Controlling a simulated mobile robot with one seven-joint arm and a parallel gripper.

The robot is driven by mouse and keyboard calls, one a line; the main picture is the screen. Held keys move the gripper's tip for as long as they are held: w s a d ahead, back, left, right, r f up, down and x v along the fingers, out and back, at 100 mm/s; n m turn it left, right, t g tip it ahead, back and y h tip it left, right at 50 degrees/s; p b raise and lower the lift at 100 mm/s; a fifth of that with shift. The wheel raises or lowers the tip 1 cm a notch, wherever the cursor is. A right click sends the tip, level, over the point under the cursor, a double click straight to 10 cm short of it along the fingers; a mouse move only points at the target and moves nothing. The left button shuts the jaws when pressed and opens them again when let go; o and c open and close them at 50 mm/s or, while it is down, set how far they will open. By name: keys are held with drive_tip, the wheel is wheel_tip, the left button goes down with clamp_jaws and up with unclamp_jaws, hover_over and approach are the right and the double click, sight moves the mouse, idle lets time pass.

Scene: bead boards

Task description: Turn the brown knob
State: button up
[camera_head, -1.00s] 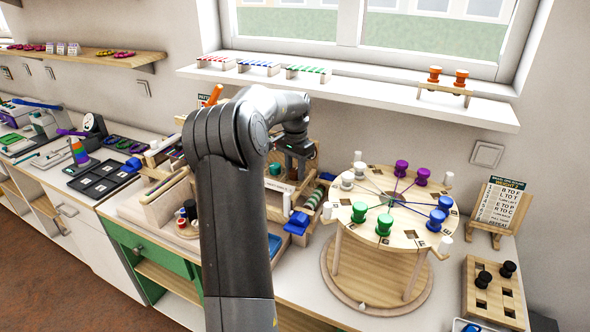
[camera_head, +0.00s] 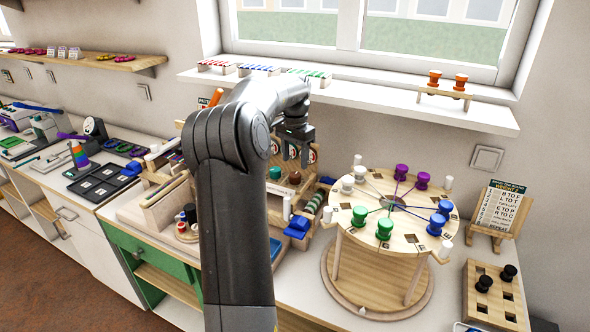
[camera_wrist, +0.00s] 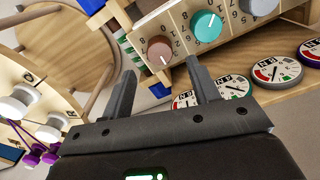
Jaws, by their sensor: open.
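The brown knob (camera_wrist: 160,50) sits on a light wooden panel with numbers around it in the wrist view, at the panel's left end. It also shows in the head view (camera_head: 295,177), small, beside the teal knob. My gripper (camera_wrist: 160,75) is open and empty. Its two fingers point toward the brown knob, which appears between and just beyond the fingertips, with no contact visible. In the head view my gripper (camera_head: 297,145) hangs above the panel. The teal knob (camera_wrist: 206,27) is to the right of the brown one.
A grey knob (camera_wrist: 259,5) sits further along the panel. Several round dials (camera_wrist: 277,72) stand close by the gripper's right finger. A round wooden bead table (camera_head: 365,232) with coloured spools stands to the right in the head view. Blue blocks (camera_head: 298,225) lie at the panel's right.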

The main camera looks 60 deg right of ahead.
sight(295, 174)
wheel_tip(295, 174, up, 5)
idle(0.8)
drive_tip(key=w+a+r+n+t, duration=0.1)
drive_tip(key=w+a+r+n, duration=0.2)
drive_tip(key=a, duration=0.8)
drive_tip(key=w+a+r+n+t, duration=0.1)
drive_tip(key=w+a+n, duration=0.35)
drive_tip(key=a, duration=0.65)
drive_tip(key=w+a+r+n+t, duration=0.15)
drive_tip(key=w+a, duration=0.35)
drive_tip(key=a, duration=0.6)
drive_tip(key=s+a+f+n, duration=0.2)
drive_tip(key=s+a+n, duration=0.1)
drive_tip(key=a, duration=0.6)
drive_tip(key=s+a+f+n+t, duration=0.1)
drive_tip(key=s+a+n, duration=0.3)
drive_tip(key=a, duration=0.5)
drive_tip(key=s+a+f+n+t, duration=0.1)
drive_tip(key=s+a+f+n, duration=0.3)
drive_tip(key=a, duration=0.5)
drive_tip(key=shift+s+n, duration=0.25)
drive_tip(key=shift+n, duration=0.25)
drive_tip(key=shift+w, duration=0.1)
